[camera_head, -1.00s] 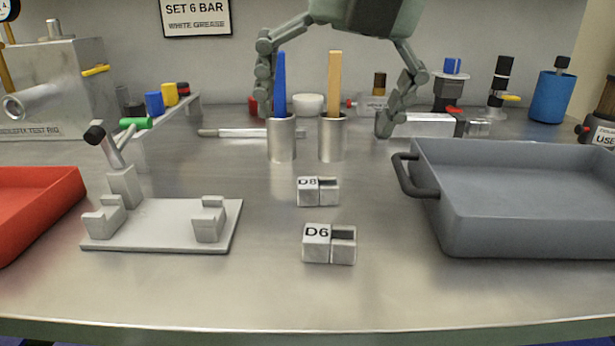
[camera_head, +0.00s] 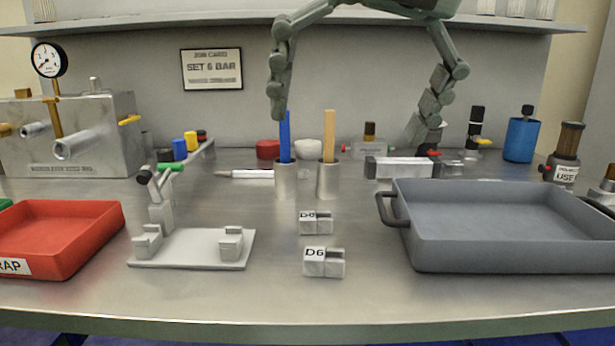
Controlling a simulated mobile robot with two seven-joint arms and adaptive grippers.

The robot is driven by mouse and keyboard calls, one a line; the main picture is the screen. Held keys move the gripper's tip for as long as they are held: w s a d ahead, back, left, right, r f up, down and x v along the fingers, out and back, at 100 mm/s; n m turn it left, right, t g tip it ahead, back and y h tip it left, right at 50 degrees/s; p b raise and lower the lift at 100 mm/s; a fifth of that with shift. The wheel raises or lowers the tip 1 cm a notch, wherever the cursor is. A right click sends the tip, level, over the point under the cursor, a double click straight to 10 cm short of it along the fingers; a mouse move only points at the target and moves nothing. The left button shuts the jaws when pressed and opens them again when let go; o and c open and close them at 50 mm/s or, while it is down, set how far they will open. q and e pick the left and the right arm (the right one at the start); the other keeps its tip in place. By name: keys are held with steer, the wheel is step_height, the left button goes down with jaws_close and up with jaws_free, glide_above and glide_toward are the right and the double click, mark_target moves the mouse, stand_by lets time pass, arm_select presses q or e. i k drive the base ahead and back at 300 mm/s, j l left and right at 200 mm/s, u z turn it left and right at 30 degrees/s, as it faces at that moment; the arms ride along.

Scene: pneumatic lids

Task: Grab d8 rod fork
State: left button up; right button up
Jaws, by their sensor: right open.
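The D8 rod fork (camera_head: 315,222) is a small silvery block with a slot and a label, lying on the steel bench in the middle. The D6 rod fork (camera_head: 323,262) is a similar block just in front of it, apart from it. My right gripper (camera_head: 348,128) comes down from the top of the picture with its fingers spread wide, open and empty. My left gripper is out of view.
Two metal cups (camera_head: 286,181) holding a blue and a tan stick stand behind the forks. A clamp stand (camera_head: 190,250) and a red tray (camera_head: 105,222) are at the left. A grey tray (camera_head: 510,257) fills the right. Bench space around the forks is clear.

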mark_target(310, 222)
steer(key=k, duration=1.2)
